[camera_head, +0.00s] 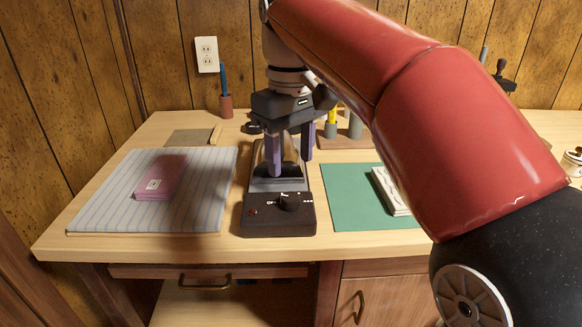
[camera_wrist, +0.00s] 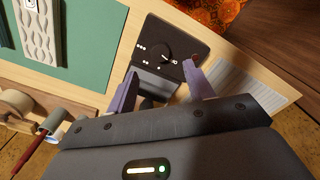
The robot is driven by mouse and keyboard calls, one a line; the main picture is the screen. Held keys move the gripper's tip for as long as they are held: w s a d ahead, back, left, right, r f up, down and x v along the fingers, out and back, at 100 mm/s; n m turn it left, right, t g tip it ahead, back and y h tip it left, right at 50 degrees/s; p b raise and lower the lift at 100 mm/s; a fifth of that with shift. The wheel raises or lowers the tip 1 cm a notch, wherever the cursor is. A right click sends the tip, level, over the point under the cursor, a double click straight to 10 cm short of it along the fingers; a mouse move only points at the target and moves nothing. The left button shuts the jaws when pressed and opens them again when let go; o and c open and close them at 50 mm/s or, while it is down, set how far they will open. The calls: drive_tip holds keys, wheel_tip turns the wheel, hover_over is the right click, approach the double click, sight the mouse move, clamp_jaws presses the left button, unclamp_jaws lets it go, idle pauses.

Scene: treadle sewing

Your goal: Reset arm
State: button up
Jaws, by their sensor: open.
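My gripper (camera_head: 289,158) hangs from my red arm, pointing down over the dark device with a dial (camera_head: 280,212) in the middle of the table. Its two purple fingers are apart, with the upper part of the device seen between and behind them. In the wrist view my gripper (camera_wrist: 163,92) is open, and the dial device (camera_wrist: 172,55) lies just beyond the fingertips. I see nothing held between the fingers. Whether the fingers touch the device cannot be told.
A green mat (camera_head: 345,200) with a pale patterned piece (camera_head: 388,190) lies at right, partly behind my arm. A holder with a blue tool (camera_head: 225,105) and several spools stand at the back.

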drive_tip(key=shift+r, duration=0.1)
drive_tip(key=shift+s+d, duration=0.25)
drive_tip(key=s+d+f+m+t, duration=0.2)
drive_tip(key=s+d+f+m, duration=0.1)
drive_tip(key=s+d+f, duration=0.2)
drive_tip(key=s+d+f+m+t, duration=0.3)
drive_tip(key=s+d+f, duration=0.3)
drive_tip(key=s+f, duration=0.3)
wheel_tip(320, 180, down, 4)
drive_tip(key=shift+d+f+m+t, duration=0.15)
drive_tip(key=shift+m+t, duration=0.15)
drive_tip(key=shift+m, duration=0.5)
drive_tip(key=shift+s, duration=0.1)
